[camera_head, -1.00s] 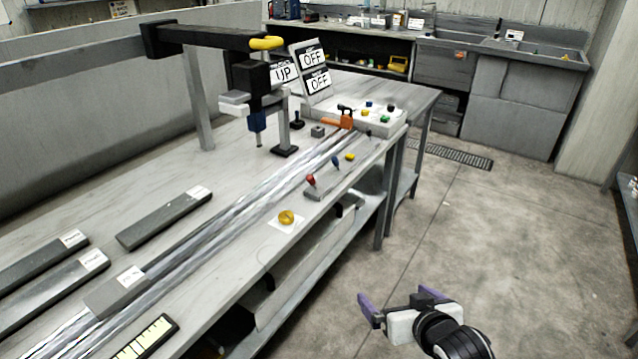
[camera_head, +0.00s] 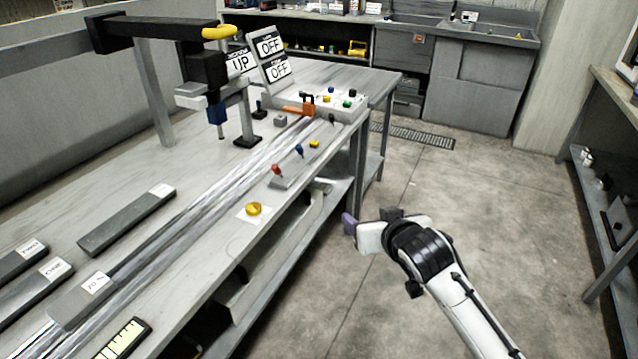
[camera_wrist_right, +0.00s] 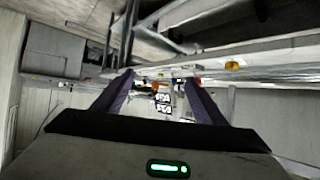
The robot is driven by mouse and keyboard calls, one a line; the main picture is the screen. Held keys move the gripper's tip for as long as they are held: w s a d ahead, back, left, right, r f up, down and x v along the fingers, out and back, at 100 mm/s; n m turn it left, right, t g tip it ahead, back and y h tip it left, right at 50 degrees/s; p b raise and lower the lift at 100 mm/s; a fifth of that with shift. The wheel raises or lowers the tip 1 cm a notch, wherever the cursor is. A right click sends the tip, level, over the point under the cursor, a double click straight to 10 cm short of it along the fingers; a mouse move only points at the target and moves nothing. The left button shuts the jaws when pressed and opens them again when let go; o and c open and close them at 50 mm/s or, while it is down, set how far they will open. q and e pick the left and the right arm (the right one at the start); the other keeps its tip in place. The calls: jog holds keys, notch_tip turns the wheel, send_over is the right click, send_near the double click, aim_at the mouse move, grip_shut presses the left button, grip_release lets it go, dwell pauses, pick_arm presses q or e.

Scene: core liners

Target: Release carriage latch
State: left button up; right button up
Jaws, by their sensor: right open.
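A carriage (camera_head: 208,72) with a black body hangs from the dark overhead beam at the upper left, above the bench. A yellow handle (camera_head: 220,32) sits on the beam's end. An orange clamp-like part with a black top (camera_head: 308,107) sits at the far end of the clear rails. I cannot tell which part is the latch. My right gripper (camera_head: 370,221) is open and empty, with purple fingers, in front of the bench's front edge and apart from everything. Its fingers also show in the right wrist view (camera_wrist_right: 160,88). My left gripper is out of view.
The bench holds grey liner trays (camera_head: 127,221), a yellow knob (camera_head: 254,209), red and blue levers (camera_head: 277,170), a button panel (camera_head: 350,103) and signs reading UP and OFF (camera_head: 268,58). A shelf lies under the bench. The floor (camera_head: 480,220) right of the bench is clear.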

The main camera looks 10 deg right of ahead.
jog(key=shift+n+g+y, duration=0.5)
jog(key=shift+g+y, duration=0.2)
jog(key=shift+g, duration=0.2)
jog(key=s+f, duration=0.4)
jog(key=f, duration=0.1)
jog(key=s+a+f, duration=0.1)
jog(key=s+f, duration=0.3)
jog(key=f, duration=0.1)
jog(key=s+a+f, duration=0.1)
jog(key=s+f, duration=0.4)
jog(key=c, duration=1.1)
jog(key=shift+g, duration=0.5)
jog(key=s+f, duration=0.2)
jog(key=s, duration=0.1)
jog(key=s+f, duration=0.2)
jog(key=s, duration=0.1)
jog(key=s+f, duration=0.1)
jog(key=s, duration=0.2)
jog(key=shift+s+f, duration=0.15)
jog(key=shift+f, duration=0.25)
grip_shut()
jog(key=s+f, duration=0.3)
jog(key=s, duration=0.7)
jog(key=shift+d+f+g, duration=0.3)
jog(key=shift+f, duration=0.1)
jog(key=shift+s, duration=0.1)
